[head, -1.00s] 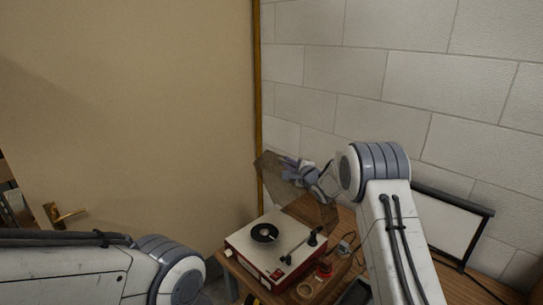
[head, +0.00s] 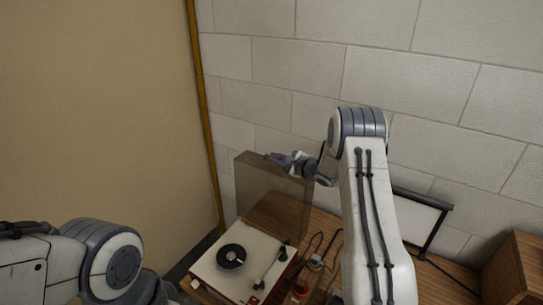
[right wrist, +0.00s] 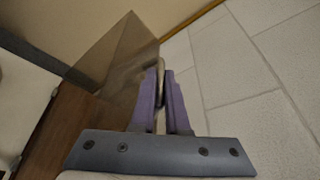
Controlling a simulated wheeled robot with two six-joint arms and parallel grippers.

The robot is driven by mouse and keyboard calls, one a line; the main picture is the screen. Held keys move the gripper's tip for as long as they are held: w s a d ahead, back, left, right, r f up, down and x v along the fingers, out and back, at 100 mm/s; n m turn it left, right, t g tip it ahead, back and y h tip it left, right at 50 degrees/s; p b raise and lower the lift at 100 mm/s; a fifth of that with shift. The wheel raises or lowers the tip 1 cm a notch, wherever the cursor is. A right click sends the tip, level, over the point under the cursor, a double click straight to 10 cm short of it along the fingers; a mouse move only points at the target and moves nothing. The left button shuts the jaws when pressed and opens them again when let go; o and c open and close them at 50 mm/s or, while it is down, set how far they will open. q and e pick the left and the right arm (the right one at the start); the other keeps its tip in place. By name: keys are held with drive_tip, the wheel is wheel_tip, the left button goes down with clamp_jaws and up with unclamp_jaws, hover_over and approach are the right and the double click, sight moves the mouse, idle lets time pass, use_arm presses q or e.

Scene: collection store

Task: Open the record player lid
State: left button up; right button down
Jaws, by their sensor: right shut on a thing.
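The record player (head: 206,266) stands on the wooden table, with a white top, a black disc (head: 231,256) and a tonearm (head: 268,268). Its smoky see-through lid (head: 268,198) is raised and stands about upright at the back of the player. My right gripper (head: 278,158) is shut on the lid's upper edge, towards its right part. In the right wrist view the purple fingers (right wrist: 161,80) pinch the rim of the lid (right wrist: 118,58). My left arm comes in at the lower left; its gripper is out of view.
A white block wall (head: 300,60) rises behind the table (head: 280,215). A framed white panel (head: 415,218) and a wooden box (head: 515,265) are at the right. A tan door or panel (head: 95,110) is at the left.

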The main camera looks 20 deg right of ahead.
drive_tip(key=shift+a+f, duration=0.1)
drive_tip(key=c, duration=1.2)
unclamp_jaws()
drive_tip(key=shift+s, duration=0.1)
drive_tip(key=shift+s+d+b, duration=0.25)
drive_tip(key=shift+s+b, duration=0.05)
drive_tip(key=shift+b, duration=0.05)
drive_tip(key=b+v, duration=0.3)
drive_tip(key=v, duration=0.5)
drive_tip(key=shift+s+b, duration=0.35)
drive_tip(key=shift+s+d+r, duration=0.15)
drive_tip(key=shift+s+r, duration=0.15)
drive_tip(key=shift+s, duration=0.1)
